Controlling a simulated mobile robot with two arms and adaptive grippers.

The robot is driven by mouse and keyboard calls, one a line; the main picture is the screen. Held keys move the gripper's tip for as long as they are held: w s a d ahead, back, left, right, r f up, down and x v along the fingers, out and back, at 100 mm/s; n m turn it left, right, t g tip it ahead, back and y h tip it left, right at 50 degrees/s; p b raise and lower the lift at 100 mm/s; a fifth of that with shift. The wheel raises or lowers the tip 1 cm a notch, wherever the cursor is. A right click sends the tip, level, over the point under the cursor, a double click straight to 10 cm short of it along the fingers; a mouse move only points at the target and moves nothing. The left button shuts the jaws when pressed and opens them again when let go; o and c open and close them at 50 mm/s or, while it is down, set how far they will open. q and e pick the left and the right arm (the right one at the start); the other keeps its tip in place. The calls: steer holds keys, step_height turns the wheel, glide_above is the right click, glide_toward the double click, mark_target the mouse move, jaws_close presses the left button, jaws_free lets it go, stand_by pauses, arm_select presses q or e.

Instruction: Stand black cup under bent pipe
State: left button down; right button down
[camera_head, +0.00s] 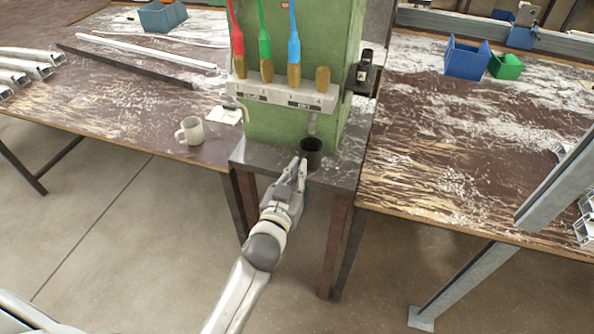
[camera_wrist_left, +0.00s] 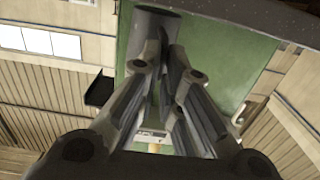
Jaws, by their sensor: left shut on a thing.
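The black cup (camera_head: 311,155) is upright at the front of the dark stand top (camera_head: 345,172), close to the green housing (camera_head: 275,125). My left gripper (camera_head: 301,168) is shut on the cup's near left side. In the left wrist view, the cup (camera_wrist_left: 156,20) is a dark cylinder at the fingertips (camera_wrist_left: 162,50). The exact grip is hidden, and I cannot tell whether the cup touches the stand. My right gripper is not in view.
A pale mug (camera_head: 190,131) and a white card (camera_head: 224,115) are on the left bench. Red, green and blue handles (camera_head: 293,40) rise from the block. Blue and green bins (camera_head: 467,60) stand on the right bench. A metal profile (camera_head: 560,180) crosses its right edge.

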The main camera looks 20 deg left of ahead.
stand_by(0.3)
arm_select(q)
steer(key=shift+f, duration=0.3)
steer(key=c, duration=1.5)
jaws_free()
steer(key=shift+s+a+p, duration=0.2)
steer(key=shift+s+p, duration=0.3)
steer(key=shift+s, duration=4.5)
